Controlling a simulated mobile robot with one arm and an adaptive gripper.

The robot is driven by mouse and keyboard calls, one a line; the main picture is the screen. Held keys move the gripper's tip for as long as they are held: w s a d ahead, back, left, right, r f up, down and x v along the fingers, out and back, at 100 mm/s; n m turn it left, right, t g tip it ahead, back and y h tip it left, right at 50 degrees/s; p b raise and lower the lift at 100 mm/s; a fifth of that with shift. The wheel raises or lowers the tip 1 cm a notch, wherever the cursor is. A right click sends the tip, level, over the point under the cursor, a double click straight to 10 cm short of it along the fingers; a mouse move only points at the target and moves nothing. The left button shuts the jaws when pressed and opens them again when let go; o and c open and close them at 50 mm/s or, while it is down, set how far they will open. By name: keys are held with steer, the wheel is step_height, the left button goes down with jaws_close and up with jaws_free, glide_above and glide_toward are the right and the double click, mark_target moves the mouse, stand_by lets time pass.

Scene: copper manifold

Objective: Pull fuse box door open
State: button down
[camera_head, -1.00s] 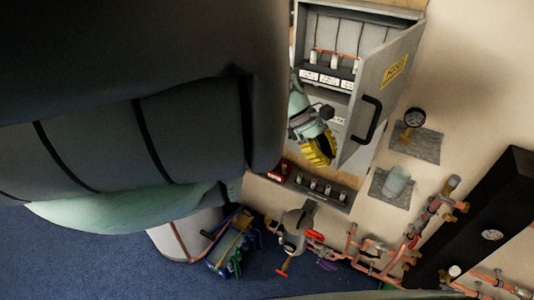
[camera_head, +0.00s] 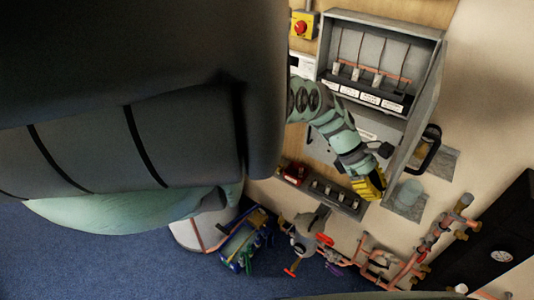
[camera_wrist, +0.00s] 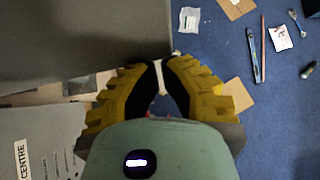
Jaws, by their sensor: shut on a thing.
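The fuse box (camera_head: 385,28) is on the wall at the upper right in the head view. Its grey door (camera_head: 424,105) stands wide open on the right side, seen nearly edge-on. The black handle (camera_head: 427,150) sits on the door's outer face. My gripper (camera_head: 372,187) with yellow fingers is at the door's lower free edge. In the wrist view, the fingertips of my gripper (camera_wrist: 163,62) close at the corner of the grey door panel (camera_wrist: 90,35). The fingers hide the exact contact.
A yellow box with a red knob (camera_head: 301,28) is left of the fuse box. A switch strip (camera_head: 335,196) is below, with copper pipes (camera_head: 385,260) at the lower right. Tools and cards lie on the blue floor (camera_wrist: 215,60).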

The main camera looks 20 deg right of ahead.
steer(key=shift+n+h, duration=0.3)
steer(key=shift+n, duration=0.2)
steer(key=s+d, duration=0.1)
steer(key=s+d+p, duration=0.1)
steer(key=s, duration=0.1)
steer(key=shift+s+d, duration=0.3)
steer(key=shift+d, duration=0.1)
steer(key=shift+w, duration=0.1)
steer(key=w+a+r+b, duration=0.3)
steer(key=w+a+r, duration=0.4)
steer(key=a, duration=0.1)
steer(key=shift+w+a+t, duration=0.15)
steer(key=shift+a+t, duration=0.1)
steer(key=shift+t, duration=0.05)
